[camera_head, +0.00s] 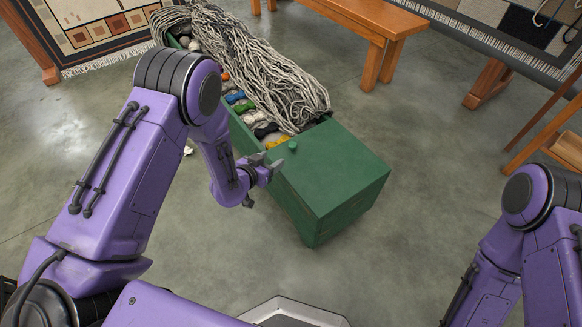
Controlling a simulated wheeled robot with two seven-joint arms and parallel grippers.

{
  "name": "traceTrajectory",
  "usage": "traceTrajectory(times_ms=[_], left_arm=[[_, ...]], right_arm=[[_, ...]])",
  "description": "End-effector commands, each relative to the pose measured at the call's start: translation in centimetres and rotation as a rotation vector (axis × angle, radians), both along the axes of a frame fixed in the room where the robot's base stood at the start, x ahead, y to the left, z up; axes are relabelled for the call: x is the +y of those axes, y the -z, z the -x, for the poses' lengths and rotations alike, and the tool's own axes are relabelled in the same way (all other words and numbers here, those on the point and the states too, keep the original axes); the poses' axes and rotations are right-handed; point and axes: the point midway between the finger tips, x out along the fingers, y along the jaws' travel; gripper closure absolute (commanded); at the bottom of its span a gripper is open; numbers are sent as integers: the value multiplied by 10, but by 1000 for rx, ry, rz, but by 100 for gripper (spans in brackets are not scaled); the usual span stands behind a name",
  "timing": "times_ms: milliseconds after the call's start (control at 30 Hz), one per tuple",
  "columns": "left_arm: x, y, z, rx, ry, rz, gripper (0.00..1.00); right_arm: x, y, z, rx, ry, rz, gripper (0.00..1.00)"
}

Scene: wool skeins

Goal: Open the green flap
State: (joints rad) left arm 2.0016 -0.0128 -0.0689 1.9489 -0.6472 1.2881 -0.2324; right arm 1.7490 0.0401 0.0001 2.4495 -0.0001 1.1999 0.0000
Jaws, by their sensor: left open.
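The green flap (335,165) lies flat and closed over the near end of a long green chest (345,212). A small round green knob (293,146) stands on the flap near its far left edge. My left gripper (264,182) is open and empty, just left of the flap and a little nearer than the knob. I cannot tell whether it touches the chest. My right arm shows at the right edge, but its gripper is out of view.
Grey wool strands (265,70) heap over the chest's open far part, beside several coloured skeins (240,107). A wooden bench (375,25) stands behind to the right. The concrete floor right of the chest is clear.

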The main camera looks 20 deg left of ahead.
Motion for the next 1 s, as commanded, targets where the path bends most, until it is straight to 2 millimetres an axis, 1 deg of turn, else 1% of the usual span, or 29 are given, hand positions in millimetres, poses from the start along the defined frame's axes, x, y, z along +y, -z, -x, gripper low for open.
traceTrajectory(times_ms=[33,100,200,267,500,600,767,1000], left_arm=[[-3,9,-9,-29,24,-10,44],[-5,5,-17,-54,47,-19,44],[-8,5,-27,-64,58,-22,44],[-11,9,-36,-64,57,-23,44],[-24,31,-83,-63,56,-22,44],[-28,37,-98,-62,53,-22,44],[-31,41,-110,-59,53,-21,44],[-32,40,-112,-58,53,-21,44]], right_arm=[[0,18,0,0,0,0,57],[0,21,0,-1,0,1,57],[0,22,0,-1,0,1,57],[0,25,0,-1,0,1,57],[0,45,0,-1,0,1,57],[0,50,0,0,0,0,57],[1,53,1,1,1,-1,57],[1,53,1,1,1,-1,57]])
